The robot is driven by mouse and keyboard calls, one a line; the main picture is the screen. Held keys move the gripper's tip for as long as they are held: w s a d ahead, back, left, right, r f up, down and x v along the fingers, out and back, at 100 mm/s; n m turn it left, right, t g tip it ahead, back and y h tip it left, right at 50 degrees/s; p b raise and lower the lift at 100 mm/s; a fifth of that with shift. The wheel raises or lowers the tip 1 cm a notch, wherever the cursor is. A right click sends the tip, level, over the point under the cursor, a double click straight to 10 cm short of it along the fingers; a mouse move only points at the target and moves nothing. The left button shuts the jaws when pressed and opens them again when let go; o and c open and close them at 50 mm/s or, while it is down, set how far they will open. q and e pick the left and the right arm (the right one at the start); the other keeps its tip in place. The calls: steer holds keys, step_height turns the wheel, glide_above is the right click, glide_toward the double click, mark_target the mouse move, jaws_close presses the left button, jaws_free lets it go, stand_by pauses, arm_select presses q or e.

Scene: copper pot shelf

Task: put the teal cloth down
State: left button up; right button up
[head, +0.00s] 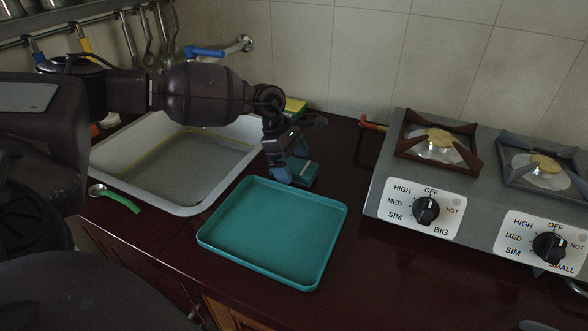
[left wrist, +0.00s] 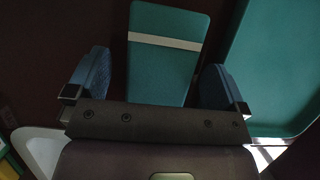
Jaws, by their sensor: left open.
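The teal cloth (left wrist: 165,70) is a folded block with a pale stripe across it. It lies on the dark red counter just behind the teal tray, and its edge shows beside my fingers in the head view (head: 309,172). My left gripper (head: 289,174) points down over the cloth. In the left wrist view its two blue fingers (left wrist: 153,85) stand wide apart, one on each side of the cloth, with a gap on both sides. The near end of the cloth is hidden by the gripper body. My right gripper does not show.
The empty teal tray (head: 272,232) lies close in front of the cloth. A sink (head: 185,160) is at the left, with a green-handled spoon (head: 115,198) by its front rim. A yellow-green sponge (head: 295,106) is behind. A two-burner stove (head: 480,190) stands at the right.

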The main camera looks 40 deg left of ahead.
arm_select(q)
steer(key=shift+f, duration=0.15)
steer(key=c, duration=1)
